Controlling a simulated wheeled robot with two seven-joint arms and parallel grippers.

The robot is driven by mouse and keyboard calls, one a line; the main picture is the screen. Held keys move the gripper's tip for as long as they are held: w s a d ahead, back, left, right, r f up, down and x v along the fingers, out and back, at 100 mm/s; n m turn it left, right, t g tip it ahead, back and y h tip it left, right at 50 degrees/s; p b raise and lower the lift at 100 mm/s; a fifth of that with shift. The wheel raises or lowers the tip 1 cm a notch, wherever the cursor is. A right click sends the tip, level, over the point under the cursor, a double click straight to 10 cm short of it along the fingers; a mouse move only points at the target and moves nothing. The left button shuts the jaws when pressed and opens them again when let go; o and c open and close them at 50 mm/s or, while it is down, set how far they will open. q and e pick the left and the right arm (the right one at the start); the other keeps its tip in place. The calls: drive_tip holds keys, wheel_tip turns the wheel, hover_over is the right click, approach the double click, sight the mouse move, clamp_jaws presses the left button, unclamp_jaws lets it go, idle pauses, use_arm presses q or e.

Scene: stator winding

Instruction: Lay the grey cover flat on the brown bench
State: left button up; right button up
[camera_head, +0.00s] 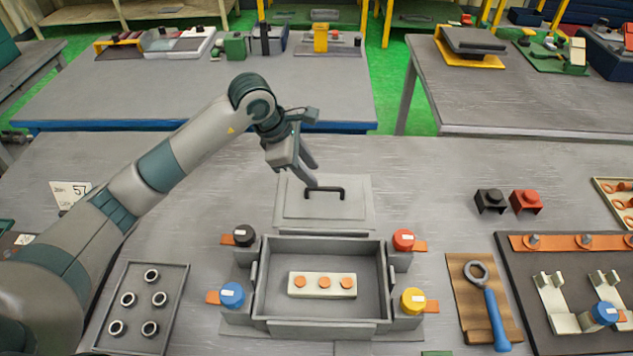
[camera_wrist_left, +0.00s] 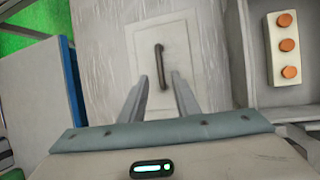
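The grey cover (camera_head: 300,208) is a flat square plate with a dark bar handle (camera_head: 325,189). It lies flat on the bench (camera_head: 430,190), directly behind the open grey box (camera_head: 320,328); the bench top looks grey here. My left gripper (camera_head: 313,176) is just above the cover near the handle. In the left wrist view, its two fingers (camera_wrist_left: 159,80) are apart and empty, and the handle (camera_wrist_left: 160,60) shows between and beyond their tips. The cover (camera_wrist_left: 190,45) fills the middle of that view. My right gripper is in neither view.
The box holds a pale block (camera_head: 322,294) with orange discs, and coloured knobs stand at its corners. A tray of rings (camera_head: 180,285) is at left. A wrench board (camera_head: 455,290), fixture panel (camera_head: 510,265) and two small blocks (camera_head: 526,201) are at right.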

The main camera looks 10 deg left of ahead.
use_arm(q)
drive_tip(key=shift+b+v, duration=0.5)
drive_tip(key=shift+v, duration=1.85)
